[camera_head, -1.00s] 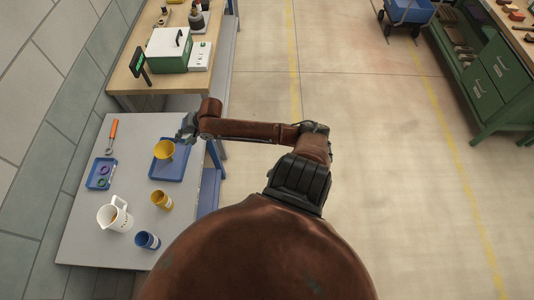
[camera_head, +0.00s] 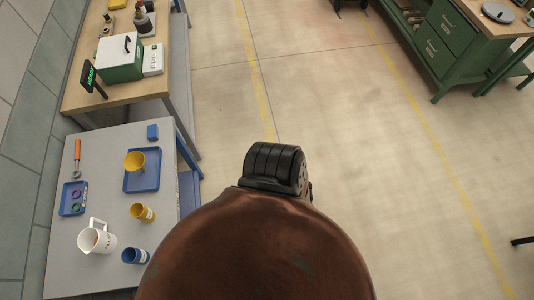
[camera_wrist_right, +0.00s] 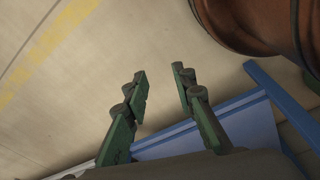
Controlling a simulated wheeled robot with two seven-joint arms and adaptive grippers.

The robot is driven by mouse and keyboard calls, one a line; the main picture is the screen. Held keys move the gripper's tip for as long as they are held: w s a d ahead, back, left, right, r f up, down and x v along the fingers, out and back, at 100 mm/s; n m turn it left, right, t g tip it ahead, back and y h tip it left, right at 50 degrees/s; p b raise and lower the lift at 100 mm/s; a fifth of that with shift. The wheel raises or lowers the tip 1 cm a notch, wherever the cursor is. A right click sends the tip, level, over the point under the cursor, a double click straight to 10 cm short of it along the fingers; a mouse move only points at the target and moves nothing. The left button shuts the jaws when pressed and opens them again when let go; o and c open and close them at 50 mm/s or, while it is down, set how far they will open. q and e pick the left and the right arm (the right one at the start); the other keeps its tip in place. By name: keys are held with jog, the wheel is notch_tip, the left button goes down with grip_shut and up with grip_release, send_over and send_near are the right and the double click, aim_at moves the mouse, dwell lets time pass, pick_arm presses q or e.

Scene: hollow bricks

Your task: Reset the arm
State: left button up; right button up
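My right gripper (camera_wrist_right: 160,76) shows in the right wrist view with its two green fingers apart and nothing between them. Floor and a blue panel (camera_wrist_right: 215,130) lie behind the fingers. No gripper shows in the head view; only my brown body and a black arm joint are there. My left gripper is not in view.
A white jug (camera_head: 97,238), a blue cup (camera_head: 135,256), a small blue tray (camera_head: 73,199) and an orange-handled tool (camera_head: 77,157) also stand or lie there. A wooden bench (camera_head: 120,85) adjoins behind. Green cabinets (camera_head: 450,45) stand far right. The floor between is clear.

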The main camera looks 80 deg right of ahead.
jog(key=s+a, duration=0.1)
jog(key=s+a+n, duration=0.1)
jog(key=s, duration=0.1)
jog(key=shift+a+f, duration=0.1)
jog(key=shift+f, duration=0.3)
notch_tip(320, 180, down, 12)
jog(key=b, duration=1.1)
jog(key=shift+s+r+g, duration=0.25)
jog(key=shift+s+g, duration=0.05)
jog(key=shift+s, duration=0.15)
